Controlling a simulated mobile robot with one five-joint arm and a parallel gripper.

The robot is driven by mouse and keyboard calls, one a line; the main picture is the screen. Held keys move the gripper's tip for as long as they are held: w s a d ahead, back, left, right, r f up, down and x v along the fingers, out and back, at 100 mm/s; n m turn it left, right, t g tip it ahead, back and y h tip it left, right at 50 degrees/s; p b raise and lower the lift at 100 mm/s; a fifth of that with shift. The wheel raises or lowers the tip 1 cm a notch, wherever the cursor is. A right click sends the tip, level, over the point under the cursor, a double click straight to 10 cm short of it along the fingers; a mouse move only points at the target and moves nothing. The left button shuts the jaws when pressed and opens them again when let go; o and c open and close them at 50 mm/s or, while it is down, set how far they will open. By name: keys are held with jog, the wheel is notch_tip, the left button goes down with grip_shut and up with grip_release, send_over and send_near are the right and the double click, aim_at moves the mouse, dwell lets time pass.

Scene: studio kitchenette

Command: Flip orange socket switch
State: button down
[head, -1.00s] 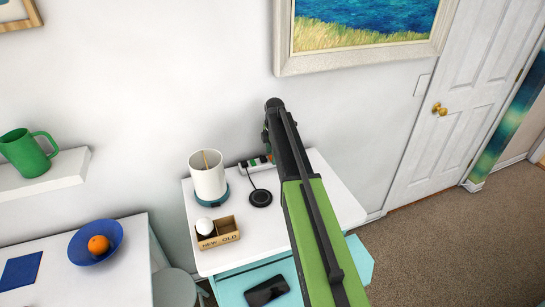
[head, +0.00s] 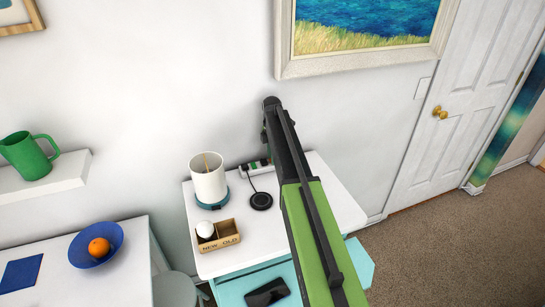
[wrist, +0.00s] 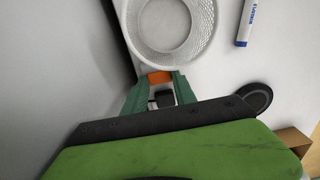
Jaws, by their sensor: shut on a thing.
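In the wrist view the orange socket switch (wrist: 159,77) shows right between the tips of my gripper's green fingers (wrist: 162,80). The fingers are closed in on it, one on each side. A dark part (wrist: 162,98) shows between the fingers, nearer the palm. Whether the switch is tilted one way or the other cannot be told.
A white mesh cup (wrist: 141,38) stands just beyond the fingertips. The wall is close behind the strip.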

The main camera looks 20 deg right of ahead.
jog(key=c, duration=1)
grip_release()
notch_tip(320, 180, up, 17)
jog(key=p, duration=1.7)
jog(key=shift+r, duration=0.15)
jog(key=shift+w, duration=0.1)
